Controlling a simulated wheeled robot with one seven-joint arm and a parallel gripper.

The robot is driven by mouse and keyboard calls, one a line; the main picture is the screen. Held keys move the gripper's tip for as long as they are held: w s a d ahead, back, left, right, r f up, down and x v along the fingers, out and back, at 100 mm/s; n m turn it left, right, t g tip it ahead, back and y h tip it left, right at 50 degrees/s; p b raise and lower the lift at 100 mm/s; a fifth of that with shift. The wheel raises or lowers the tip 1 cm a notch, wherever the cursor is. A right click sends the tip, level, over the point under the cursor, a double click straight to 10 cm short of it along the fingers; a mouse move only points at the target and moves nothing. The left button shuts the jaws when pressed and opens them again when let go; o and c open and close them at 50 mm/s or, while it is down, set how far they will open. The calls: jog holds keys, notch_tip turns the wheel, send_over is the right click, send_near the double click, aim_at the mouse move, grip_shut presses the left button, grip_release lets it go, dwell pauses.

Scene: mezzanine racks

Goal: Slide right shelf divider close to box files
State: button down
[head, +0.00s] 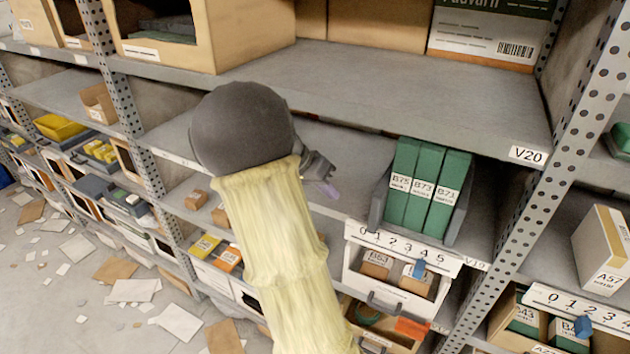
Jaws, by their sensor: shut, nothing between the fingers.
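Three green box files (424,190), labelled B75, B73 and B71, stand upright side by side on the middle shelf. The dark grey right shelf divider (462,214) stands to their right, by the B71 file; the gap between them is narrow and its width is hard to judge. A dark grey left divider (378,205) stands by the B75 file. My gripper (330,190) is shut and empty over the shelf, left of the files and apart from both dividers. My arm hides part of it.
An upper shelf labelled V20 (527,155) overhangs the files. A perforated rack upright (560,165) stands right of the right divider. Bare shelf lies right of the divider.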

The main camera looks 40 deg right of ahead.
jog(key=v, duration=0.2)
jog(key=s+b+v, duration=0.1)
jog(key=v, duration=0.2)
jog(key=shift+d+r, duration=0.1)
jog(key=shift+r, duration=0.1)
jog(key=shift+s, duration=0.1)
jog(key=shift+w, duration=0.2)
jog(key=s+a+f+n+t+y, duration=0.2)
jog(key=a+f+n, duration=0.2)
jog(key=a, duration=0.5)
jog(key=s+a+f+n+t+y, duration=0.2)
jog(key=s+a+f+n, duration=0.1)
jog(key=a+n, duration=0.3)
jog(key=s+a+f+n+t+y, duration=0.2)
jog(key=a+f, duration=0.4)
jog(key=a, duration=0.5)
jog(key=s+n, duration=0.1)
jog(key=n, duration=0.1)
jog(key=shift+a+n, duration=0.35)
jog(key=shift+n, duration=0.05)
